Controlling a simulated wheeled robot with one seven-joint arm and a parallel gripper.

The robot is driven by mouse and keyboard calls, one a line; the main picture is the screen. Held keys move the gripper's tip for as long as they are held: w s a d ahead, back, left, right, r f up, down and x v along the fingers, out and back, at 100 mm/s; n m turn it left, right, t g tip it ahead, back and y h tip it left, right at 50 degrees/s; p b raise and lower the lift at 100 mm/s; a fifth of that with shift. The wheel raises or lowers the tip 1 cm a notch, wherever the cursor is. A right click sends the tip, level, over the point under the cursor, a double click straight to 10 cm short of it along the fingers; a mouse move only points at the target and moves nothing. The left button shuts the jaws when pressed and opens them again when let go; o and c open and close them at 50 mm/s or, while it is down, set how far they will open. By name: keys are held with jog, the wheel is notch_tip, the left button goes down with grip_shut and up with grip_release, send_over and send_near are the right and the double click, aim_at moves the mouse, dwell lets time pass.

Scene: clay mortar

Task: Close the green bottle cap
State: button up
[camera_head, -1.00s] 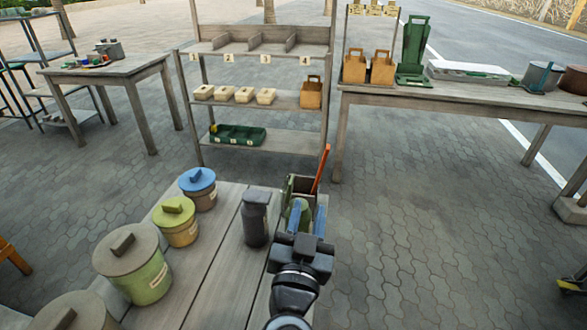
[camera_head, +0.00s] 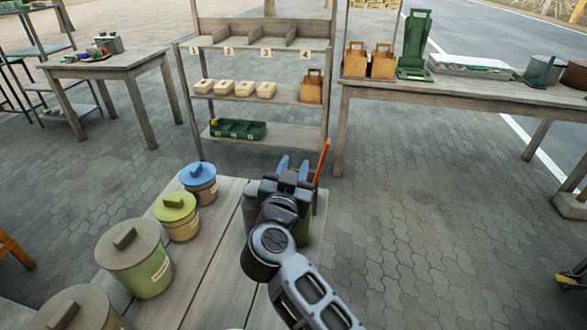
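A green shape (camera_head: 302,230), probably the green bottle, shows beside and behind my wrist near the table's right edge. Its top and any cap are hidden by my gripper. My gripper (camera_head: 293,166) is above and beyond it, with its two blue fingers pointing away from me. The fingers stand apart, and I see nothing held between them. A dark grey bottle (camera_head: 249,202) stands just left of my gripper, partly covered by it.
Lidded pots stand along the table's left side: blue-lidded (camera_head: 199,182), yellow-green-lidded (camera_head: 177,215) and a larger grey-lidded one (camera_head: 140,256). An orange stick (camera_head: 323,160) rises just right of my gripper. A shelf (camera_head: 262,95) stands beyond the table. The table's middle (camera_head: 205,255) is clear.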

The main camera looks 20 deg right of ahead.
grip_shut()
dwell(0.3)
